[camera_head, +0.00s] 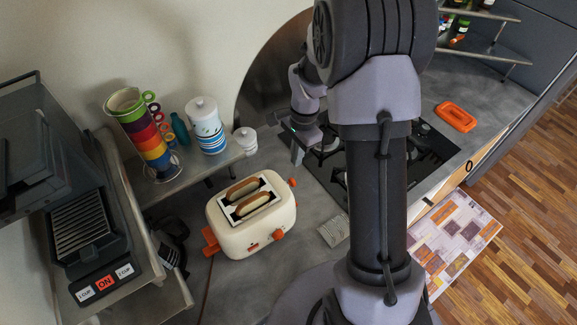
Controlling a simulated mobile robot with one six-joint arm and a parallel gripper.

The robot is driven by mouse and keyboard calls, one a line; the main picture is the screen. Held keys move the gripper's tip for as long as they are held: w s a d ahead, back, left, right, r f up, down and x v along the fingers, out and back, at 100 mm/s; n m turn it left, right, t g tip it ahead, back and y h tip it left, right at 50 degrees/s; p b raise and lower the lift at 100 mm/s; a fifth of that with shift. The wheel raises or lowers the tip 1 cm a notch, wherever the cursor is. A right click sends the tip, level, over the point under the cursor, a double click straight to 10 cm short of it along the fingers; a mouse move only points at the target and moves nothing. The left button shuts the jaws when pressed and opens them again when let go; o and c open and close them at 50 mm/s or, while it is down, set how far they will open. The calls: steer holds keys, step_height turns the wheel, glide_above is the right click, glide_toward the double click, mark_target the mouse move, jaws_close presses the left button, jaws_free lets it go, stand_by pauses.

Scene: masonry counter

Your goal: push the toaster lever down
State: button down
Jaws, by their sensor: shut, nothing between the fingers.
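A cream toaster (240,236) stands on the grey counter, with two slices of bread (250,201) in its top slots. A wide orange tab (210,240) sticks out of its left end. A small orange knob (292,182) sticks out at its far right end, and a round orange dial (278,234) is on its front side. I cannot tell for certain which orange part is the lever. My gripper (297,155) is shut and empty, above and behind the toaster's right end, apart from it. My arm hides part of the counter on the right.
A raised shelf at the left bears stacked coloured mugs (151,133), a striped canister (207,128) and a small white jar (246,140). A dark coffee machine (80,210) stands far left. A black hob (428,150) and an orange dish (455,116) are at the right.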

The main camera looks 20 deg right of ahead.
mark_target(296, 181)
steer(key=shift+f, duration=0.1)
steer(key=shift+a+f+b, duration=0.2)
steer(key=shift+f+b, duration=1)
steer(key=shift+f, duration=0.5)
steer(key=shift+a+f+b, duration=0.2)
steer(key=shift+f+b, duration=1)
steer(key=shift+f, duration=0.45)
step_height(296, 181, down, 7)
steer(key=b, duration=0.5)
steer(key=shift+r+b, duration=0.15)
steer(key=shift+b, duration=0.2)
steer(key=shift+r, duration=0.15)
steer(key=shift+d+r+p, duration=0.25)
steer(key=shift+d+p, duration=0.1)
steer(key=shift+d, duration=0.05)
steer(key=shift+w+d+r, duration=0.15)
steer(key=shift+d, duration=0.4)
steer(key=shift+w+d+r, duration=0.1)
steer(key=shift+d, duration=0.45)
